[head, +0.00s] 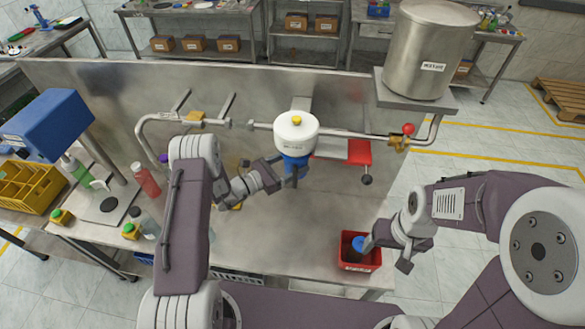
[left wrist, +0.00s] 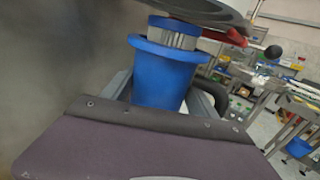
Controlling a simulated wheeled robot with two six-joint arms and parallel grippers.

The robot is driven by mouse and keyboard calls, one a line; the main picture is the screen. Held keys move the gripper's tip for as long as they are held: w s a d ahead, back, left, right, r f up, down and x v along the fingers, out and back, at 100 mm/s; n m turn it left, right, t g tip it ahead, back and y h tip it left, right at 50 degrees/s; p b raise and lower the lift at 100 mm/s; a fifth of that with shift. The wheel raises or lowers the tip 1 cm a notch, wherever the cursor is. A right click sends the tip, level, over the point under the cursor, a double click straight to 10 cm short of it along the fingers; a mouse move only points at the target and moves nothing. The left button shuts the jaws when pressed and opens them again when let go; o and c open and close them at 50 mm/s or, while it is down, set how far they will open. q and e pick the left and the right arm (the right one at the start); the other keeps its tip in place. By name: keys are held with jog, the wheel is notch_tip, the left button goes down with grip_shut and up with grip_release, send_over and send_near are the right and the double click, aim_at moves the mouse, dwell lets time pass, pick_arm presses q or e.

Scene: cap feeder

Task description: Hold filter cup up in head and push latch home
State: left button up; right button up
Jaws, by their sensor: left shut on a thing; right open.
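The filter head (head: 296,130) is a white round housing on the pipe in front of the steel panel. The blue filter cup (head: 294,163) is under it, upright. My left gripper (head: 286,177) is shut on the cup. In the left wrist view the blue cup (left wrist: 163,75) stands between my fingers. A pale ribbed part (left wrist: 175,32) shows between its rim and the dark head (left wrist: 205,10) above. A red piece (head: 359,152) with a black-knobbed lever (head: 366,180), seemingly the latch, is right of the head. My right gripper (head: 387,254) is open, low at the right.
A red bin (head: 360,264) with a blue item (head: 358,243) inside is beside my right gripper. A red-knobbed valve (head: 408,130) and steel tank (head: 428,50) are at upper right. Bottles (head: 146,180) crowd the left side. The bench middle is mostly clear.

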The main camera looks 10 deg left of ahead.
pick_arm(q)
jog(key=shift+r+p, duration=1.05)
jog(key=shift+r, duration=0.95)
